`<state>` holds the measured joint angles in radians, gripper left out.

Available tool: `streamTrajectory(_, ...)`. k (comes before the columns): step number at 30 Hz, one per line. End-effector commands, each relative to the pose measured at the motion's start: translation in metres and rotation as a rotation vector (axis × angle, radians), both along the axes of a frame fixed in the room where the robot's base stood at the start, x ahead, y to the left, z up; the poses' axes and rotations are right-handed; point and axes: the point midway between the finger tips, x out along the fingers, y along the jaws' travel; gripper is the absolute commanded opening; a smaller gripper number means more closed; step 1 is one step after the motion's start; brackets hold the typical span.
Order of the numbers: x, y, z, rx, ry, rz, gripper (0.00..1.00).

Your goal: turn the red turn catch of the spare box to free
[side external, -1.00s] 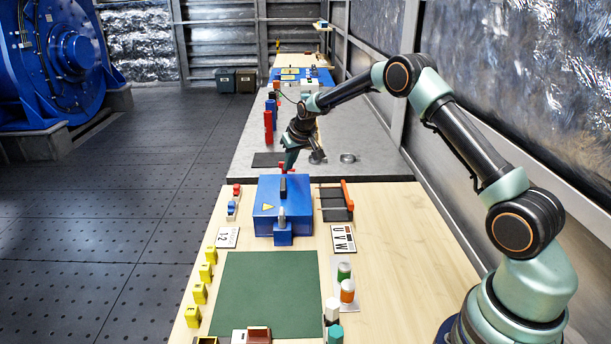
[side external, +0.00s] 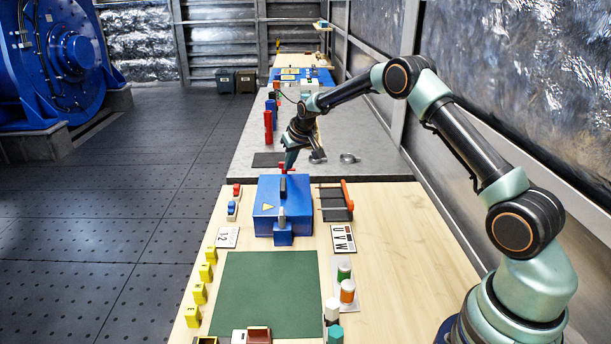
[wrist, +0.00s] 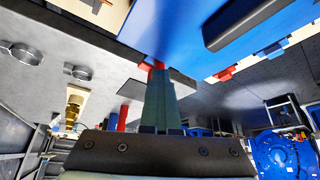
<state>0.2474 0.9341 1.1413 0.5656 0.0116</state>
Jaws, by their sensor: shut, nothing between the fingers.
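In the wrist view the red catch (wrist: 146,67) shows at the tips of my gripper (wrist: 158,75), against the blue box (wrist: 190,35). My fingers are shut with nothing between them, and they look to be at or touching the catch. Its exact angle is hidden.
A grey bench (side external: 340,168) lies beyond the box, with a red cylinder (side external: 268,125) and metal rings (side external: 349,158). A black rack with an orange bar (side external: 347,194) stands right of the box.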

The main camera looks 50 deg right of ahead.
Motion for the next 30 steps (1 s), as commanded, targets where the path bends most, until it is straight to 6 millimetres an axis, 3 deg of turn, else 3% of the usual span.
streamTrajectory(14, -0.008, 0.0, 0.002, -0.001, -0.001, -0.001, 0.0)
streamTrajectory(30, -0.008, 0.0, 0.055, -0.001, -0.002, -0.001, 0.0)
